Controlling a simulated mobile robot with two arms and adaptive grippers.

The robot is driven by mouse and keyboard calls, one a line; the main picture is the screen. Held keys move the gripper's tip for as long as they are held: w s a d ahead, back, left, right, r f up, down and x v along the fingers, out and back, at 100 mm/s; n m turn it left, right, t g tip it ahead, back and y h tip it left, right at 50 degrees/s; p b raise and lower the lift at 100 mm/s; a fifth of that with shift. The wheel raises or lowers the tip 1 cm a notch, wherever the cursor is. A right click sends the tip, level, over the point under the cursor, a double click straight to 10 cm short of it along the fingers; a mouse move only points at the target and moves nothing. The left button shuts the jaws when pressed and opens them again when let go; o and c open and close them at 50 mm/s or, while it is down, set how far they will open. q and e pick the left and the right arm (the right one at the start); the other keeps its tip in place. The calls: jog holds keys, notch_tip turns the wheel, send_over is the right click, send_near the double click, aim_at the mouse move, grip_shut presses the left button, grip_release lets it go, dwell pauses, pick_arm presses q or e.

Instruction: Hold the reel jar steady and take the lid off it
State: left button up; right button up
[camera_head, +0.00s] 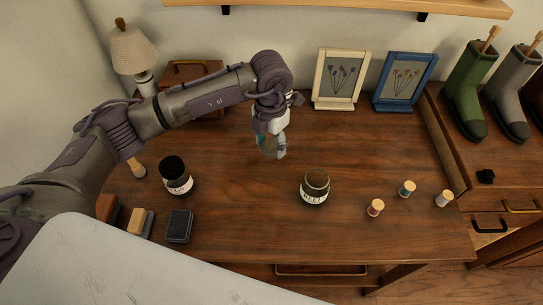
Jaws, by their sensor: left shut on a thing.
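The reel jar (314,190) stands upright on the wooden desk, right of the middle, with a white label at its front. Its top shows a brownish round mouth and no dark lid like the one on the other jar. My left gripper (271,147) is above the desk, behind and to the left of the reel jar and apart from it. It points down and is shut on a small roundish thing, probably the lid, mostly hidden by the fingers. My right gripper is not in view.
A black-lidded jar (176,177) stands at left, near a dark pad (179,226) and brush blocks (141,221). Several thread spools (406,189) stand at right. Two picture frames (341,78), a lamp (133,50) and a wooden box (190,72) are behind. The desk's middle is clear.

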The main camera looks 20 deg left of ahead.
aim_at(271, 165)
pick_arm(q)
notch_tip(271, 165, down, 6)
jog(key=shift+f, duration=0.25)
jog(key=shift+f, duration=0.15)
jog(key=o, duration=1.3)
